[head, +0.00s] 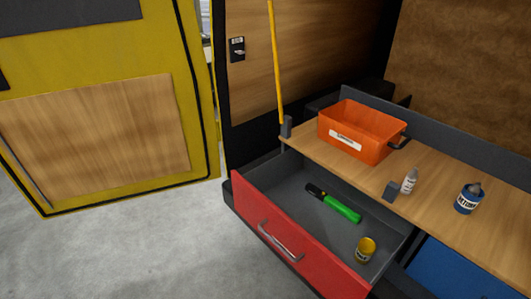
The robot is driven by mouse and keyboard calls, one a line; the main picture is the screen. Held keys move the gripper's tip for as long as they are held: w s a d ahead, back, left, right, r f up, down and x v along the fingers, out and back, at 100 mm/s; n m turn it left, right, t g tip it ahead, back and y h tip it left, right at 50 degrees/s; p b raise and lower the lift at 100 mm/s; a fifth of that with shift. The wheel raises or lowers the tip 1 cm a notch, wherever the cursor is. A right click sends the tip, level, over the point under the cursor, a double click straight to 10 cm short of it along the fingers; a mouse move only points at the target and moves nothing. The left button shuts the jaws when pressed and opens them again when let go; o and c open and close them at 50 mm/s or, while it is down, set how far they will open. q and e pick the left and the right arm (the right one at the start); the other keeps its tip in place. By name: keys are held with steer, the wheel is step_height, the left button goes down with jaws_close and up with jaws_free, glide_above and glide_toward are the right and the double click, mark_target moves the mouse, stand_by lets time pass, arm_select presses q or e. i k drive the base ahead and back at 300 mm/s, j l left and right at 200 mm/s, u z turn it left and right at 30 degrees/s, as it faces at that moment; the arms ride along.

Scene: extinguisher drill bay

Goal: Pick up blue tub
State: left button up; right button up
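The blue tub (466,204) appears to be the small blue round container with a white label, standing upright on the wooden worktop at the right. Something greyish shows at its top, too small to make out. Neither of my grippers is in the head view, and nothing touches the tub.
An orange bin (360,123), a small white bottle (409,181) and a dark grey block (391,191) stand on the worktop (440,170). Below, an open red-fronted drawer (250,205) holds a green-and-black tool (340,208) and a yellow container (365,250). A yellow pole (275,60) rises behind.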

mark_target(466, 202)
steer(key=z, duration=1.75)
